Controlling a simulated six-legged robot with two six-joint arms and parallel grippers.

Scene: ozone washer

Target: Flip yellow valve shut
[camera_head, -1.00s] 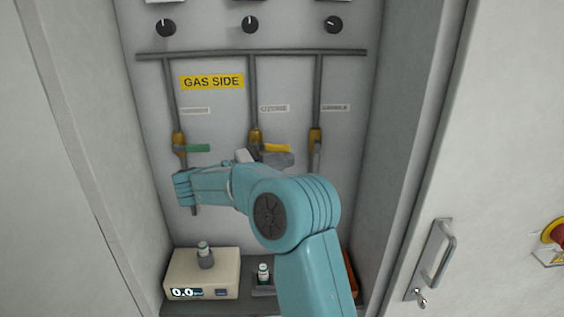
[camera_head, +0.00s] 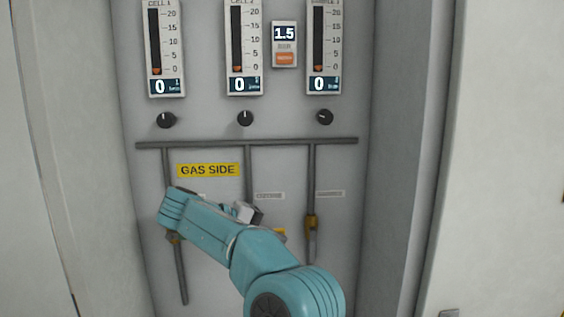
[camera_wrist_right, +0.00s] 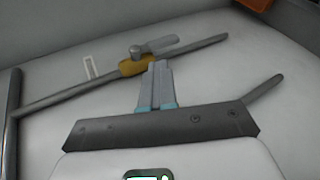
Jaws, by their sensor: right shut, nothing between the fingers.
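The yellow valve handle (camera_head: 280,232) shows in the head view only as a small patch behind my right arm. It juts to the right from the middle pipe (camera_head: 249,172). Its valve body is hidden. My right gripper (camera_head: 257,216) is beside the middle pipe, just above and left of the yellow patch, and mostly hidden by the wrist. In the right wrist view the gripper (camera_wrist_right: 160,66) is shut and empty. Its fingertips point toward a brass valve with a grey lever (camera_wrist_right: 155,47); I cannot tell whether they touch. My left gripper is out of view.
The right pipe carries a brass valve (camera_head: 311,225). The yellow GAS SIDE label (camera_head: 209,170) sits below a horizontal pipe (camera_head: 300,142). Several black knobs (camera_head: 245,118) and flow meters (camera_head: 243,45) are above. Cabinet side walls (camera_head: 405,160) bound the space.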

